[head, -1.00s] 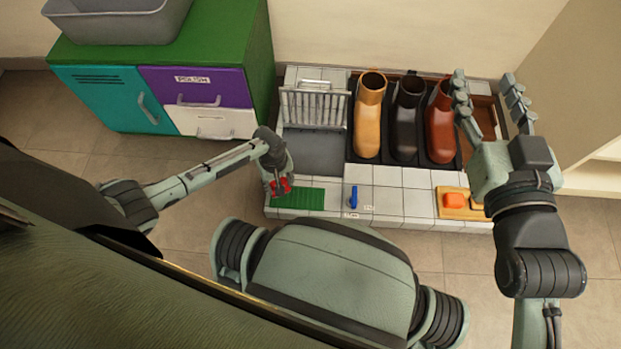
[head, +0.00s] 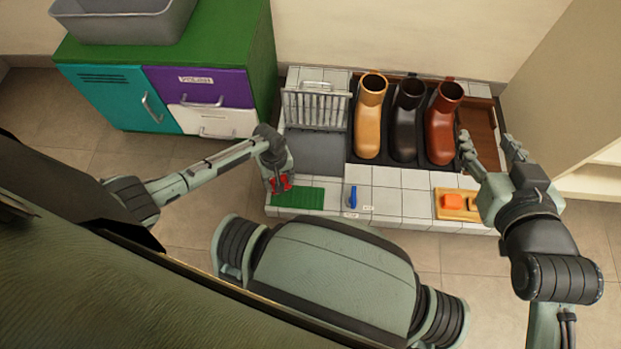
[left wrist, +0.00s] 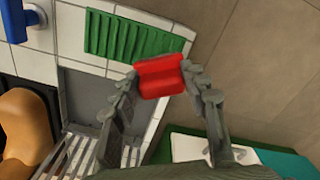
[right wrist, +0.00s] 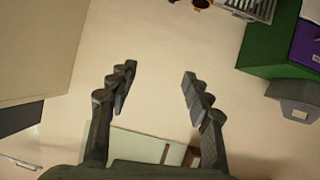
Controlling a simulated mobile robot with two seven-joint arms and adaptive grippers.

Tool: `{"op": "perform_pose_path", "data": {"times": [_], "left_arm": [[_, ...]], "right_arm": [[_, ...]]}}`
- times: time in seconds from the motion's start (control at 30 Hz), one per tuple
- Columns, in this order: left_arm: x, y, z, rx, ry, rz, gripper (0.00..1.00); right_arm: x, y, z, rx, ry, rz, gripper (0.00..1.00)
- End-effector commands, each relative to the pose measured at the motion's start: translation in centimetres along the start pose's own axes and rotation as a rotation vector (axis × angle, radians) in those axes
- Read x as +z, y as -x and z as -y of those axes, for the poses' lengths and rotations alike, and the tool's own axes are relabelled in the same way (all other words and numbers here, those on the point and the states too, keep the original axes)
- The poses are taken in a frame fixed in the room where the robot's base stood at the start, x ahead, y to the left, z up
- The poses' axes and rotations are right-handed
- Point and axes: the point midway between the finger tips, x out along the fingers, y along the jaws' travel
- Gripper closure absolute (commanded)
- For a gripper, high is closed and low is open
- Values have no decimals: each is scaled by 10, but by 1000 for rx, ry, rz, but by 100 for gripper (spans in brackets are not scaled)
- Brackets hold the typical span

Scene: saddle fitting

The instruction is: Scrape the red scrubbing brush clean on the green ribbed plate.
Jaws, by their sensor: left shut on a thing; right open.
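The red scrubbing brush (head: 281,183) is held in my left gripper (head: 278,180) at the left end of the green ribbed plate (head: 299,198). In the left wrist view the red brush (left wrist: 160,76) sits between the fingertips of my left gripper (left wrist: 158,84), beside the end of the green plate (left wrist: 128,38). I cannot tell whether the brush touches the ribs; its underside is hidden. My right gripper (head: 490,150) is open and empty over the right end of the tiled bench. The right wrist view shows its fingers (right wrist: 155,88) wide apart with nothing between them.
A blue object (head: 353,196) stands right of the plate. Tan (head: 370,120), black (head: 406,125) and brown (head: 441,125) boots stand behind. A wire rack (head: 315,108) is at back left. An orange block (head: 453,201) lies on a wooden board at right. A cabinet (head: 180,90) stands left.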

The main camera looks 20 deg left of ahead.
Motion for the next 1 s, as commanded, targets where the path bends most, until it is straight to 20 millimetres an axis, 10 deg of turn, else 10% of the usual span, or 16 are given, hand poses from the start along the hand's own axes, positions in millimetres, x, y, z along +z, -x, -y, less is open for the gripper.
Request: {"op": "perform_pose_path", "data": {"times": [1.0], "left_arm": [[-4,16,3,0,-1,0,86]], "right_arm": [[76,25,-39,84,12,370,50]]}}
